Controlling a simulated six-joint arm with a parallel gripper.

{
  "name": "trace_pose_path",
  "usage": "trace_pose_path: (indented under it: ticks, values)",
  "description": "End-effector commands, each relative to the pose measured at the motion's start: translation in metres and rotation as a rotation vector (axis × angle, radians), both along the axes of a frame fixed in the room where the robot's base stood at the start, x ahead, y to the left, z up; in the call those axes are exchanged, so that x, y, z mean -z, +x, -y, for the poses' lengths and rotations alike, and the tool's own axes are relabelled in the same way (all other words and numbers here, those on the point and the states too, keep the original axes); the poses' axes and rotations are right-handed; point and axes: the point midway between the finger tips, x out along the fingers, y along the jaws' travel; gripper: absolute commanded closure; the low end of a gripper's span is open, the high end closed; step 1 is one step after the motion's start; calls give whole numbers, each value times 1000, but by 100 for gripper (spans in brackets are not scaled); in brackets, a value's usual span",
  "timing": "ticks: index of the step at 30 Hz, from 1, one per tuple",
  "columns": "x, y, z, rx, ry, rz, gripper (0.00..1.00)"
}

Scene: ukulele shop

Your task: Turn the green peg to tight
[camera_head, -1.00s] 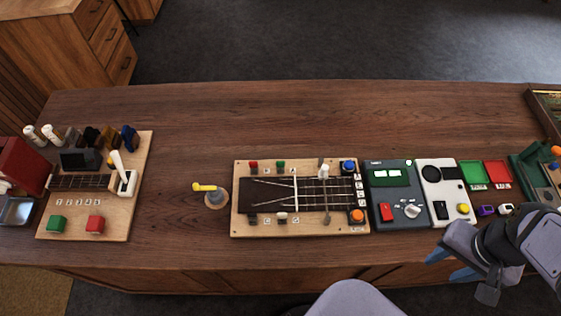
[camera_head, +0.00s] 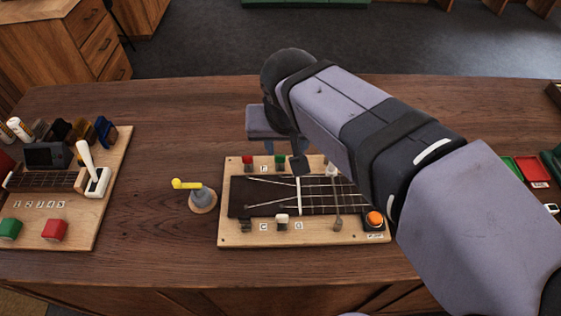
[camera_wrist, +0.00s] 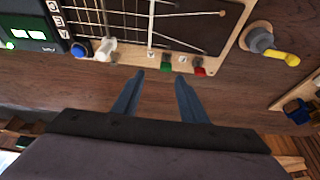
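The green peg (camera_head: 280,160) is on the far edge of a wooden board (camera_head: 232,238) with a dark stringed fretboard (camera_head: 320,208). In the wrist view the green peg (camera_wrist: 166,67) lies just beyond the fingertips, roughly in line with the gap between them. My gripper (camera_wrist: 160,76) is open, its two blue fingers apart with nothing between them. No contact with the peg shows. A red peg (camera_wrist: 199,71) sits right beside the green one in that view. I cannot make out any tight mark.
A white-knobbed part (camera_wrist: 105,49) and a blue button (camera_wrist: 80,50) are left of the green peg in the wrist view. A yellow-handled crank (camera_head: 200,195) stands left of the board. Bare table lies behind the board.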

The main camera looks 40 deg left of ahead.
Motion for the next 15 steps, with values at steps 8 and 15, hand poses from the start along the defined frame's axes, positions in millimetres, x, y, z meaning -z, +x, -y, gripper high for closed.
trace_pose_path:
  ticks: [8,15]
  values:
    - [0,-9,-9,-15,7,4,61]
    - [19,-3,-14,-14,3,2,61]
